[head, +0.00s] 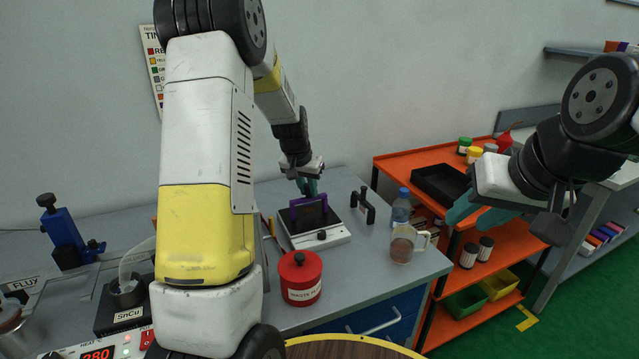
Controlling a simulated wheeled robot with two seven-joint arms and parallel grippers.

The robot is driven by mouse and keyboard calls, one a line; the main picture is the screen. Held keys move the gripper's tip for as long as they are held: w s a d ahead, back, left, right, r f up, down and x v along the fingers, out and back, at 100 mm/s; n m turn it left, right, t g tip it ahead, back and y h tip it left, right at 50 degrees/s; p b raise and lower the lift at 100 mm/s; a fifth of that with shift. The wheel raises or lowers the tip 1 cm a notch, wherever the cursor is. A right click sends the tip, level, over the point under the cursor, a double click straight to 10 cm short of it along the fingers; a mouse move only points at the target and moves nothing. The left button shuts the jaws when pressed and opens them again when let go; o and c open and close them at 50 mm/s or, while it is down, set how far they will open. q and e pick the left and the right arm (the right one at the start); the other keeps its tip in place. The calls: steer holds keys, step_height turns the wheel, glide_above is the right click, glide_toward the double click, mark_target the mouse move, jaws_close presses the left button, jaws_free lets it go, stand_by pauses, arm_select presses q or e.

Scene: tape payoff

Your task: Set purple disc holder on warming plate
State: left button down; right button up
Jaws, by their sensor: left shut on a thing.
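The purple disc holder (296,213) is a small purple frame with a dark middle, seen over the warming plate (334,238). The warming plate is a white box with a dark top and a knob on its front, on the grey bench. My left gripper (309,188) comes down from above with teal fingers and is shut on the holder's upper part. I cannot tell whether the holder's underside touches the plate. My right gripper (471,214) hangs empty in front of the orange cart, its teal fingers apart.
A black clamp-like stand (363,206) is right of the plate, with a blue bottle (401,208) and a glass mug (403,244) beyond. A red canister (300,279) stands in front. The orange cart (404,165) carries a black tray (440,183).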

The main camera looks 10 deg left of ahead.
arm_select(q)
steer(key=shift+f, duration=0.2)
steer(key=c, duration=0.6)
jaws_free()
steer(key=shift+c, duration=0.2)
steer(key=shift+r, duration=3.5)
